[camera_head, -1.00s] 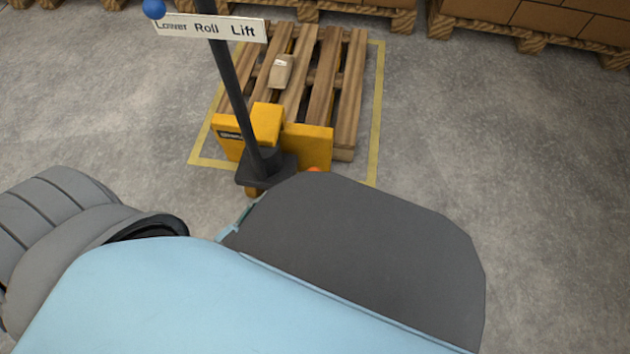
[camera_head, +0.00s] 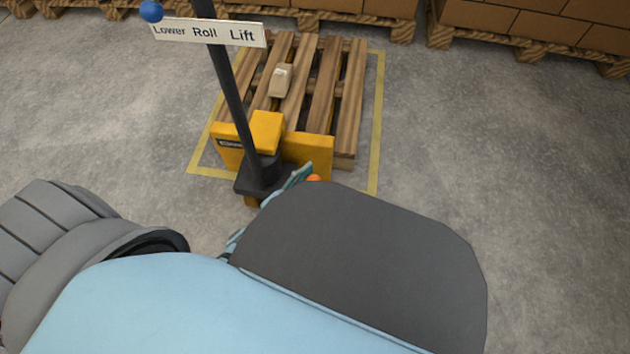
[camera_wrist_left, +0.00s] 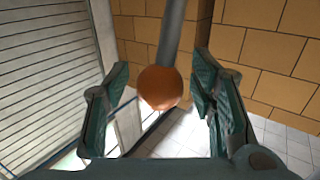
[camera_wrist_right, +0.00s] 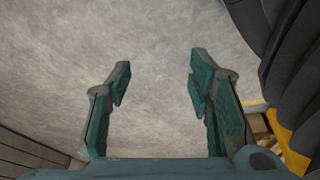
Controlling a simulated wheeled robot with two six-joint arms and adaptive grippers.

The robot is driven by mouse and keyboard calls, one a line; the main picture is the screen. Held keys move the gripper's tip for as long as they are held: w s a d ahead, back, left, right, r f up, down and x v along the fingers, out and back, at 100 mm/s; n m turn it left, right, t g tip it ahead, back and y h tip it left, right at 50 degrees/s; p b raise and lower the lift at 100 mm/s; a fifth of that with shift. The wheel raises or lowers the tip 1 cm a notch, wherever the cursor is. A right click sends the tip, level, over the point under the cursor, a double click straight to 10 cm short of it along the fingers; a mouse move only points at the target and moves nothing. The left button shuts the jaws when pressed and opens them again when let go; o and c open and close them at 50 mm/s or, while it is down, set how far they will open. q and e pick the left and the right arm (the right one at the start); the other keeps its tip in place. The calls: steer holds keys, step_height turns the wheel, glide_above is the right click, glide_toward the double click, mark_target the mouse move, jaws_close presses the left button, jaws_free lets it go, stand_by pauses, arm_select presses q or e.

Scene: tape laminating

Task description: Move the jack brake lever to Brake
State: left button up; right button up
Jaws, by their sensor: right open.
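An orange ball knob (camera_head: 314,178) shows low on the right of the pallet jack's handle base; I take it as the brake lever's end. In the left wrist view the orange knob (camera_wrist_left: 160,87) sits on a grey rod between my spread fingers, with gaps on both sides. My left gripper (camera_head: 297,176) shows only a teal finger beside the knob; my forearm hides the rest, and any Brake marking. It is open. My right gripper (camera_wrist_right: 157,80) is open and empty above bare floor in the right wrist view.
The yellow pallet jack (camera_head: 310,150) stands at a wooden pallet (camera_head: 326,85) holding a small box (camera_head: 280,80). Its black handle post carries a Lower/Roll/Lift plate (camera_head: 210,32) with a blue ball (camera_head: 151,11) at Lower. Floor on the right is clear.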

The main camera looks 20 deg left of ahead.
arm_select(q)
jaws_close()
steer(key=shift+w, duration=0.1)
steer(key=shift+w+a+r+g+p, duration=0.2)
steer(key=shift+w+r+p, duration=0.1)
steer(key=shift+w+p, duration=0.25)
steer(key=shift+w+a+r+g+p, duration=0.1)
steer(key=shift+w+r+g+p, duration=0.2)
steer(key=shift+p, duration=0.35)
steer(key=w+a+n+g, duration=0.1)
steer(key=w+a, duration=0.2)
steer(key=w, duration=1)
steer(key=shift+w+a+f+y, duration=0.25)
steer(key=shift+f+y, duration=0.05)
steer(key=shift+f, duration=0.1)
arm_select(e)
steer(key=s+f, duration=0.2)
steer(key=shift+s+d+f+m, duration=0.2)
steer(key=shift+f+m, duration=0.1)
steer(key=shift+f, duration=0.1)
